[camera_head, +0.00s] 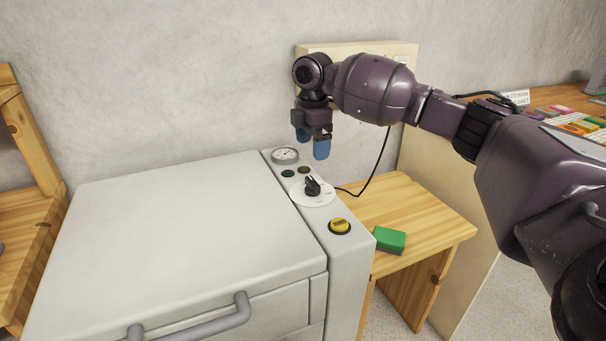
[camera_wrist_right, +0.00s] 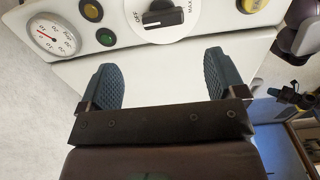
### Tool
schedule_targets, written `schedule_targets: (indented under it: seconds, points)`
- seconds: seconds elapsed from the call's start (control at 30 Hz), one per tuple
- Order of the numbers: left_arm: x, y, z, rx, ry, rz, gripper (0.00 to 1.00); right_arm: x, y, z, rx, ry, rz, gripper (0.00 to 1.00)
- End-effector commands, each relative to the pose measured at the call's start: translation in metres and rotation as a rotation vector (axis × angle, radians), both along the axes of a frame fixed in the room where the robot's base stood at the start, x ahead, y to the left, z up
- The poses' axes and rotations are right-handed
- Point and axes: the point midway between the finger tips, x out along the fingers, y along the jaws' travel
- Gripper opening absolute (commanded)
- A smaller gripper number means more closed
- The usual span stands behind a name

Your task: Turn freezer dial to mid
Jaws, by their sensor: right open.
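The white chest freezer (camera_head: 180,230) has a control strip on its right side. On the strip sits the dial, a black knob (camera_head: 312,186) on a white round plate (camera_head: 318,199). In the right wrist view the black knob (camera_wrist_right: 163,15) is at the top, with OFF on the plate's left and MAX on its right; its exact pointer setting is hard to tell. My right gripper (camera_head: 312,146) hangs above the strip's back end, open and empty, apart from the knob. Its blue fingertips (camera_wrist_right: 160,82) point toward the knob in the wrist view. My left gripper is not in view.
A gauge (camera_head: 285,155), a green lamp (camera_head: 288,173), an amber lamp (camera_head: 304,170) and a yellow button (camera_head: 339,226) share the strip. A green sponge (camera_head: 389,240) lies on a wooden table (camera_head: 430,217) at right. A cable (camera_head: 375,170) hangs behind the strip.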

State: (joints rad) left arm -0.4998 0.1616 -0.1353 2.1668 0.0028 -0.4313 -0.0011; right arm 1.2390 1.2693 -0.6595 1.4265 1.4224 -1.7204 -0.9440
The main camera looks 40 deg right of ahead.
Motion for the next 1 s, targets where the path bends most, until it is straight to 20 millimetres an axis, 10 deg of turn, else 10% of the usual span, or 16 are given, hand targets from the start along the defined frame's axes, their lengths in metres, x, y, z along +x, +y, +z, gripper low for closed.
schedule_targets:
  seconds: [0.6,1.0]
  points:
    - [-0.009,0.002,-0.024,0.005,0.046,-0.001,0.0,-0.001,0.0,-0.093,-0.001,0.006,0.0,0.89]
    - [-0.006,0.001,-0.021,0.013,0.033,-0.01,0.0,-0.001,0.0,-0.105,-0.001,0.0,-0.001,0.89]
